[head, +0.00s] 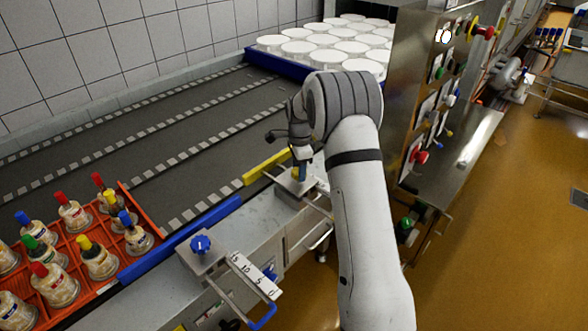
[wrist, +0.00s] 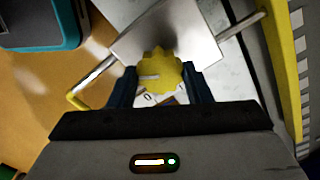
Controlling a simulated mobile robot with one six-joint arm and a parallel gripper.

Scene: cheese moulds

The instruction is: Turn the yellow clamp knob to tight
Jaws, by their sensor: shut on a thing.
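The yellow clamp knob (wrist: 160,70) has a scalloped edge and a pale mark on its left part. It sits by a metal clamp plate (wrist: 178,30) in the wrist view. My gripper (wrist: 162,88) is shut on the knob, with one dark blue finger on each side of it. A label with a 0 (wrist: 148,98) shows partly below the knob. In the head view my gripper (head: 301,168) points down at the clamp beside the yellow guide rail (head: 266,167). There the knob is mostly hidden by my fingers.
White moulds stand on a blue tray (head: 262,61) behind. A control cabinet (head: 415,80) is at right.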

